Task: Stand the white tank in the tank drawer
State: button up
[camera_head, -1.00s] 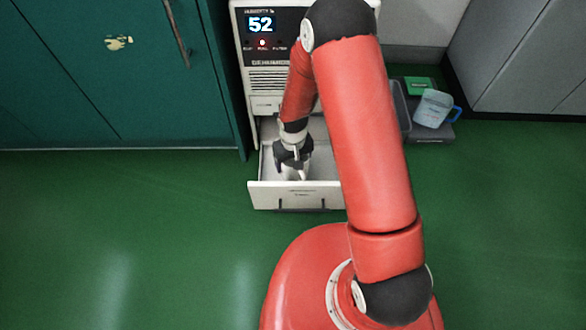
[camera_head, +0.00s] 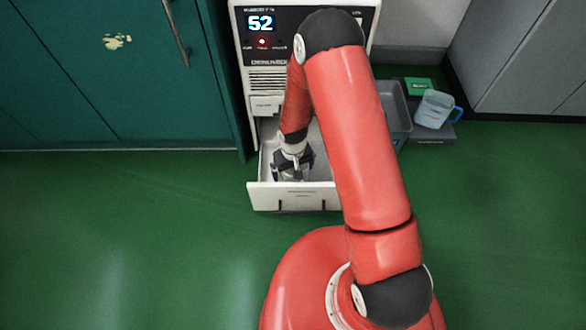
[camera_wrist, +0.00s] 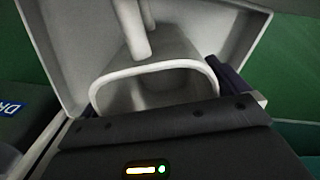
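The tank drawer (camera_head: 258,198) is pulled out below the dehumidifier's front. My gripper (camera_head: 292,165) reaches down into it near its front panel. The white tank shows in the wrist view as a pale rim (camera_wrist: 155,66) directly in front of my gripper (camera_wrist: 160,92), inside the drawer's pale walls (camera_wrist: 75,50). Dark fingers lie at both sides of the tank, close to its rim. Whether they press on it or stand just clear cannot be told. In the head view my gripper hides most of the tank, and its base is not visible.
The dehumidifier (camera_head: 283,60) shows 52 and a lit red light. A grey bin (camera_head: 396,108), a clear blue-handled jug (camera_head: 434,108) and a green box (camera_head: 418,85) stand to its right. A teal cabinet (camera_head: 110,75) stands on the left. The green floor in front is clear.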

jog(key=s+d+r+m+t+p, duration=0.1)
jog(key=d+r, duration=0.2)
jog(key=r, duration=0.8)
jog(key=s+d+r+t+p, duration=0.1)
jog(key=d+r, duration=0.1)
jog(key=r, duration=1)
jog(key=s+d+r+m+t+p, duration=0.1)
jog(key=d+r, duration=0.2)
jog(key=r, duration=0.8)
jog(key=s+d+r+m+t, duration=0.1)
jog(key=s+d+r, duration=0.1)
jog(key=s+r, duration=0.4)
jog(key=s+d+r+m+t, duration=0.1)
jog(key=s+d+r, duration=0.2)
jog(key=s+r, duration=0.3)
jog(key=s, duration=0.4)
jog(key=shift+s+d+r+t, duration=0.15)
jog(key=shift+s+d+t, duration=0.1)
jog(key=shift+t, duration=0.05)
